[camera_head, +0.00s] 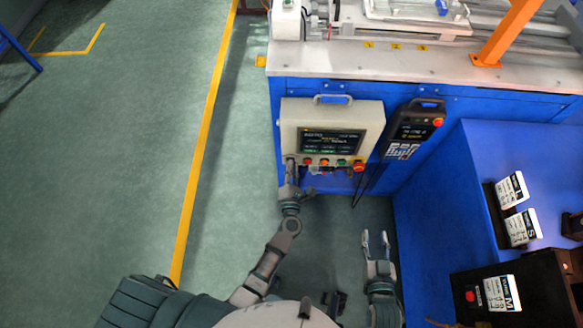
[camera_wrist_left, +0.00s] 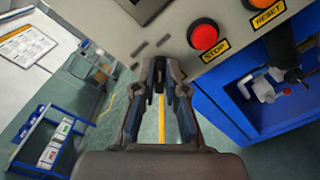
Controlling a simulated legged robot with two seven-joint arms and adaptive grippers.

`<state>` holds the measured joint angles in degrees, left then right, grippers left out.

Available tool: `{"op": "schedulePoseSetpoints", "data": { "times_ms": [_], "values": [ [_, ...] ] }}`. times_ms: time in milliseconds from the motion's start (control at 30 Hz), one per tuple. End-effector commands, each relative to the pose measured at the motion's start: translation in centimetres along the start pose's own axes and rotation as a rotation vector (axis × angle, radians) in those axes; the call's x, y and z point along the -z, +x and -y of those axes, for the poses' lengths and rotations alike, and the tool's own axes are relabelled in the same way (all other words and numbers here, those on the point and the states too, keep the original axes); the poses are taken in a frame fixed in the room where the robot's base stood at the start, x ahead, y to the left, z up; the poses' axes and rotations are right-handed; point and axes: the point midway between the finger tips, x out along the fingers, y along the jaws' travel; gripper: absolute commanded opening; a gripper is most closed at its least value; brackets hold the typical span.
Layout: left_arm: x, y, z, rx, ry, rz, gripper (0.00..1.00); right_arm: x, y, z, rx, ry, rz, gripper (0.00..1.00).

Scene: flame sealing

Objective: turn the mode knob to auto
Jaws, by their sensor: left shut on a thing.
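The control box (camera_head: 374,112) is a cream panel with a dark screen (camera_head: 331,141) and a row of coloured buttons, fixed to the front of the blue machine. My left gripper (camera_head: 291,163) is at the lower left corner of the box, left of the red button. In the left wrist view my left gripper (camera_wrist_left: 160,66) is closed on a small dark piece, taken as the mode knob (camera_wrist_left: 159,79), at the panel's edge. The fingers cover most of it, so its setting cannot be read. My right gripper (camera_head: 376,236) is open and empty, below the box.
A red STOP button (camera_wrist_left: 205,37) and an orange RESET button (camera_wrist_left: 261,3) sit close to my left fingers. A red emergency button (camera_head: 359,166) is at the box's right. A handheld pendant (camera_head: 411,128) hangs beside it. A blue table (camera_head: 500,145) stands at right.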

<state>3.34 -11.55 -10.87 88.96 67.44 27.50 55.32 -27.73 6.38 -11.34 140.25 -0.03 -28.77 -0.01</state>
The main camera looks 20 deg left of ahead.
Motion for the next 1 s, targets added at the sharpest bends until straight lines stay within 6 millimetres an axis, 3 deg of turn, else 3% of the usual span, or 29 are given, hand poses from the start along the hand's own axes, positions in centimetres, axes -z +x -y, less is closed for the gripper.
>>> {"op": "schedulePoseSetpoints", "data": {
  "times_ms": [167,200,300,667,1000],
  "values": [
    [-0.2,-0.1,0.4,0.009,0.000,0.005,0.00,0.0,0.1,0.0,0.000,0.000,0.001,0.40],
    [-0.2,-0.2,0.4,0.009,0.000,0.005,0.16,0.0,0.1,0.0,0.000,0.000,0.001,0.40],
    [-0.2,-0.1,0.4,0.009,0.000,0.004,0.36,0.0,0.1,0.0,-0.001,0.001,0.000,0.40],
    [0.0,-0.6,0.2,0.004,-0.001,0.001,0.36,0.1,0.0,0.1,0.001,-0.001,-0.004,0.40],
    [0.0,-7.5,0.3,0.008,0.001,0.001,0.36,0.1,0.0,0.0,0.001,0.000,-0.003,0.40]
  ]
}}
